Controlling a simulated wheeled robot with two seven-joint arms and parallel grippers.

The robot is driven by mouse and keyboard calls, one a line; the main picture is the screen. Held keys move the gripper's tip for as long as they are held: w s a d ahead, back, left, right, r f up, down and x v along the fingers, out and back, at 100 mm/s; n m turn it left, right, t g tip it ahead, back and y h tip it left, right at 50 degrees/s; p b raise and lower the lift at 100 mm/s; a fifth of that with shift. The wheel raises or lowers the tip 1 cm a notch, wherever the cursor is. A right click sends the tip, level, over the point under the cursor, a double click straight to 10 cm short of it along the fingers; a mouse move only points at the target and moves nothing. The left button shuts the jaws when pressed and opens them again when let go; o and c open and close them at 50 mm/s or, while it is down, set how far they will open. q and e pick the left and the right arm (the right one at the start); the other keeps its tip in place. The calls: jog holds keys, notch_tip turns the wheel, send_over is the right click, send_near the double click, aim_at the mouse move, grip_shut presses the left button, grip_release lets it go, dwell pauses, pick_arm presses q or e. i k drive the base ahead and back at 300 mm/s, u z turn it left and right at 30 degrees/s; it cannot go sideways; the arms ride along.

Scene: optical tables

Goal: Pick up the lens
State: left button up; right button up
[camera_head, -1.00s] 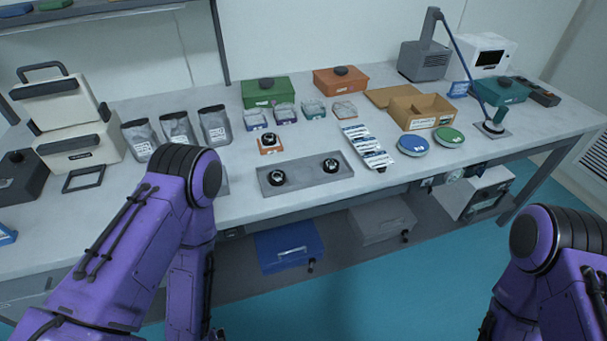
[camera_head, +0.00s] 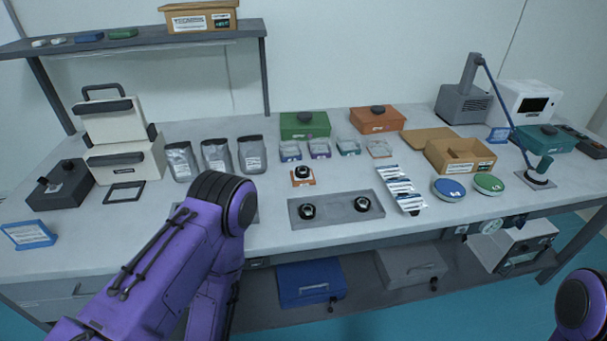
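Three small round black pieces with light centres look like lenses. One lens (camera_head: 308,211) and a second lens (camera_head: 362,204) sit on a grey tray (camera_head: 335,211) near the table's front edge. A third lens (camera_head: 302,171) sits on a small orange base (camera_head: 303,181) behind the tray. The frames do not show which one the task names. My purple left arm rises at the lower left, in front of the table, and its gripper is out of sight. Only a piece of my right arm shows at the lower right; its gripper is out of view.
Grey pouches (camera_head: 216,156) stand left of the orange base. White packets (camera_head: 400,189) and blue (camera_head: 449,189) and green (camera_head: 488,184) round discs lie to the right. A green box (camera_head: 304,125) and an orange box (camera_head: 377,120) stand behind. My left arm hides part of the table front.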

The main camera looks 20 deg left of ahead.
aim_at(302, 172)
jog(key=z, duration=1.55)
jog(key=i, duration=1.2)
jog(key=u, duration=2.65)
